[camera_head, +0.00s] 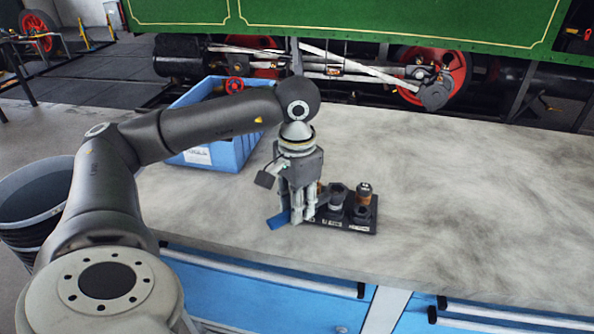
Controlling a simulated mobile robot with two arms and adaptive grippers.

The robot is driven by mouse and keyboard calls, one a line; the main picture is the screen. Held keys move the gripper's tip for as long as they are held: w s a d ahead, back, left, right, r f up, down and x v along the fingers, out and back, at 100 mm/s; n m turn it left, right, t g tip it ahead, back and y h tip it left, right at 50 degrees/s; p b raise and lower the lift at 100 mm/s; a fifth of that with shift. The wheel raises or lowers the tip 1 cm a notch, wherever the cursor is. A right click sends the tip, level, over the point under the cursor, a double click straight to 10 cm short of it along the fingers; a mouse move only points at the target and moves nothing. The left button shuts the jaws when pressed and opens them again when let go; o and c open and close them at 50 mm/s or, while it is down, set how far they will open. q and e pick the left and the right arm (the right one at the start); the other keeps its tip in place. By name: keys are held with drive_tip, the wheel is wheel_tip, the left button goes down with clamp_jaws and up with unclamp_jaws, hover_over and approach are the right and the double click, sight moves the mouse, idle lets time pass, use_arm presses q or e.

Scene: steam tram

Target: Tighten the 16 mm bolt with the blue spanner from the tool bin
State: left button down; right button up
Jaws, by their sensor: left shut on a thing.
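My left gripper (297,214) points down at the near left end of a black bolt block and is shut on the blue spanner (277,221). The spanner's blue handle end sticks out to the left, low over the bench; its other end is mostly hidden by the fingers. The block (368,228) carries dark bolts, a middle one (338,194) and a right one (363,194) with a copper-coloured shank. A further bolt at the left is mostly hidden by the gripper. Labels on the block's front are too small to read. My right gripper is out of view.
The blue tool bin (232,153) stands behind my left arm, with a red wheel-shaped thing (234,85) showing at its top. The grey worktop (470,190) is clear to the right. Blue drawers (265,296) are below its front edge. A dark bucket (32,205) stands at left.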

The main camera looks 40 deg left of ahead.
use_arm(q)
drive_tip(key=shift+r, duration=0.6)
idle(0.5)
drive_tip(key=shift+r+p, duration=1.05)
drive_tip(key=shift+r, duration=0.4)
